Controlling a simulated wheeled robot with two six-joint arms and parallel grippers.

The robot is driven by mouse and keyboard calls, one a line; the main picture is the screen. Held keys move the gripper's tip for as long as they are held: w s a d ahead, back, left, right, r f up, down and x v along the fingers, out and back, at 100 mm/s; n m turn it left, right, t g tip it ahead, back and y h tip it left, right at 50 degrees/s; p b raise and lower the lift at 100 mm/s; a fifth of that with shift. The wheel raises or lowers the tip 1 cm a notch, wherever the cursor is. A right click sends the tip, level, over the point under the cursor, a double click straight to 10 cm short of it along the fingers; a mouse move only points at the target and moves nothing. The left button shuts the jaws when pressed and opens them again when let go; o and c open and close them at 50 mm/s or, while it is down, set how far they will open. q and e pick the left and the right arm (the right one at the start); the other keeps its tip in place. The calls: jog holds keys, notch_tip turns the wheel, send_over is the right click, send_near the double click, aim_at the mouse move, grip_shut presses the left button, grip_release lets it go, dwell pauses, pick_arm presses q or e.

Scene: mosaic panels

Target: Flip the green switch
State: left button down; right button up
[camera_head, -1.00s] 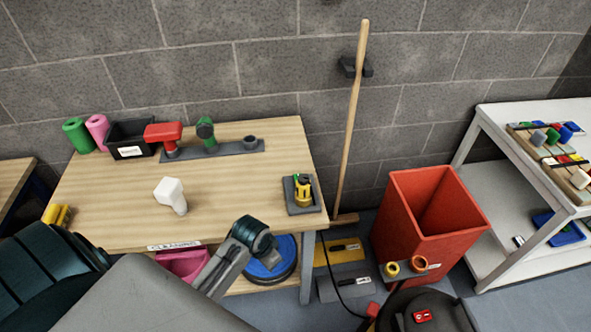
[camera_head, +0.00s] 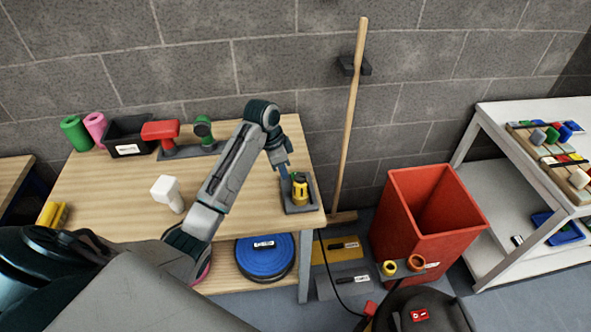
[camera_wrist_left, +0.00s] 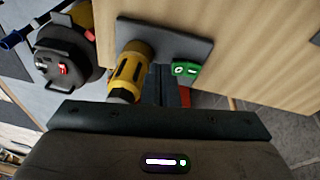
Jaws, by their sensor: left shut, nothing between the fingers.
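The green switch (camera_wrist_left: 186,69) is a small green rocker with white marks. In the left wrist view it sits at the edge of a dark grey plate (camera_wrist_left: 190,46), beside a yellow and black plug-like part (camera_wrist_left: 130,70). In the head view the plate (camera_head: 291,208) lies at the table's right edge with the yellow part (camera_head: 300,192) on it; the green switch cannot be made out there.
A broom (camera_head: 350,120) leans at the wall. A red bin (camera_head: 430,220) and a black vacuum-like machine (camera_wrist_left: 75,45) stand to the right.

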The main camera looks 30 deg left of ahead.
pick_arm(q)
jog(key=w+a+r+m+h, duration=0.1)
jog(key=w+a+r, duration=0.2)
jog(key=w+r, duration=0.3)
notch_tip(320, 180, up, 2)
jog(key=shift+r+m, duration=0.2)
jog(key=shift+m, duration=0.2)
jog(key=b+x, duration=0.6)
jog(key=x, duration=0.2)
jog(key=shift+f, duration=0.1)
jog(key=f, duration=0.1)
jog(key=d+f+p, duration=0.1)
jog(key=f, duration=0.1)
jog(key=s+f+p, duration=0.1)
jog(key=shift+d+f, duration=0.15)
jog(key=shift+d, duration=0.15)
jog(key=shift+s+d+f, duration=0.1)
jog(key=shift+s+f, duration=0.05)
jog(key=shift+f, duration=0.4)
